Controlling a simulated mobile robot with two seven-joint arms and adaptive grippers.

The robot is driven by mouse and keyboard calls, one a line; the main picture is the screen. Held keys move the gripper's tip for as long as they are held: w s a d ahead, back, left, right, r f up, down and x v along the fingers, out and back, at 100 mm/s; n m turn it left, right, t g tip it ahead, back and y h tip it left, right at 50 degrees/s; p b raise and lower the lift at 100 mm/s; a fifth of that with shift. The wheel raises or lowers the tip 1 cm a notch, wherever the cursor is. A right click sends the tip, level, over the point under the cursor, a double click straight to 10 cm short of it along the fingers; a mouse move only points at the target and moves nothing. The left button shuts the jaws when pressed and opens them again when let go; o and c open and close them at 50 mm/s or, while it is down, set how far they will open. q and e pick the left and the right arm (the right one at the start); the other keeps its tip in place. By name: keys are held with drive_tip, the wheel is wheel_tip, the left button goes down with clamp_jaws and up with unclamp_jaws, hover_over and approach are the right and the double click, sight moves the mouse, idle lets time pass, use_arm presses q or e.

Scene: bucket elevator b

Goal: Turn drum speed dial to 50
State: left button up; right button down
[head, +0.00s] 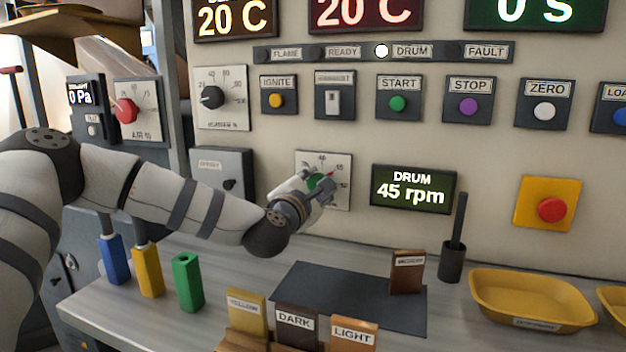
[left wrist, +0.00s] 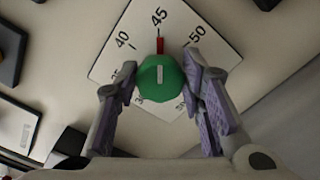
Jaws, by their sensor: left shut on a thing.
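The drum speed dial is a green knob (left wrist: 160,76) with a red pointer on a white scale plate (head: 338,192). In the left wrist view the pointer stands at 45, and 50 is marked to its right. The drum display (head: 414,189) reads 45 rpm. My left gripper (left wrist: 159,84) is shut on the knob, with one purple-padded finger on each side. In the head view my left gripper (head: 318,187) covers much of the dial. My right gripper is not in view.
The heater dial (head: 238,112), ignite button (head: 277,99) and start button (head: 398,103) are on the panel above. A red stop button (head: 551,209) is at the right. Below are coloured blocks, a dark mat (head: 340,297) and a yellow tray (head: 530,299).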

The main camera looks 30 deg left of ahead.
use_arm(q)
drive_tip(key=shift+f+m+p, duration=0.15)
drive_tip(key=shift+m+p, duration=0.65)
drive_tip(key=shift+m, duration=3.8)
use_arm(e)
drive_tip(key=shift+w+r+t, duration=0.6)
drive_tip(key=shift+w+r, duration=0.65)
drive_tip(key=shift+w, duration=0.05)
use_arm(q)
drive_tip(key=o, duration=1.1)
drive_tip(key=v, duration=1.2)
drive_tip(key=shift+f, duration=0.1)
